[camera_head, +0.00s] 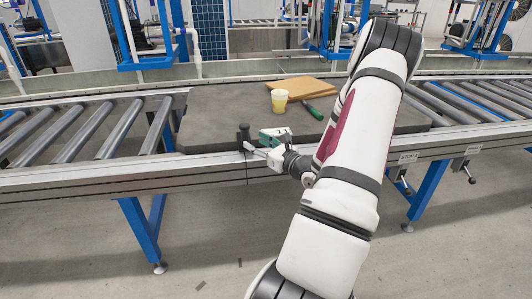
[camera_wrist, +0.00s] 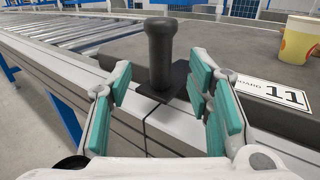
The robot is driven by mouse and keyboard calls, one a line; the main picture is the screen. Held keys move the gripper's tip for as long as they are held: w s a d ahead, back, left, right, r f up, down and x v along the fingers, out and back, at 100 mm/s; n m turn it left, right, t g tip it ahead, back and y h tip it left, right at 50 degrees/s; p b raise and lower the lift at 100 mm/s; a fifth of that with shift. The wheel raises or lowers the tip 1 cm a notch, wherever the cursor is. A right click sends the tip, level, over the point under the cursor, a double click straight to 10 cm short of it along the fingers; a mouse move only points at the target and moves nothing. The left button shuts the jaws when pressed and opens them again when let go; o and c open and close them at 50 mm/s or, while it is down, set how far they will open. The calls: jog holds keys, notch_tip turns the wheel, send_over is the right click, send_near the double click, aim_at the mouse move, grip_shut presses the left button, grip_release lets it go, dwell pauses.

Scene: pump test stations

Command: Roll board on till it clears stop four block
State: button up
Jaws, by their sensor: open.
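The dark grey board (camera_head: 225,112) lies flat on the roller conveyor and reaches behind my arm. Its label reading 11 (camera_wrist: 272,92) shows in the wrist view. My gripper (camera_head: 262,142) is open at the near rail. In the wrist view its green-padded fingers (camera_wrist: 163,82) are spread to either side of the post, with visible gaps. I cannot make out which part is the stop four block.
A yellow cup (camera_head: 279,100), a brown flat panel (camera_head: 300,88) and a green-handled tool (camera_head: 314,112) rest on the board. Bare rollers (camera_head: 85,132) lie left, more rollers (camera_head: 470,100) right. Small labelled fittings (camera_head: 408,157) sit on the near rail at right.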

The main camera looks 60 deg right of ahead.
aim_at(248, 137)
jog(key=b+x, duration=0.1)
jog(key=x, duration=0.5)
jog(key=shift+w+d+b, duration=0.1)
jog(key=shift+w+b, duration=0.2)
jog(key=shift+w, duration=0.05)
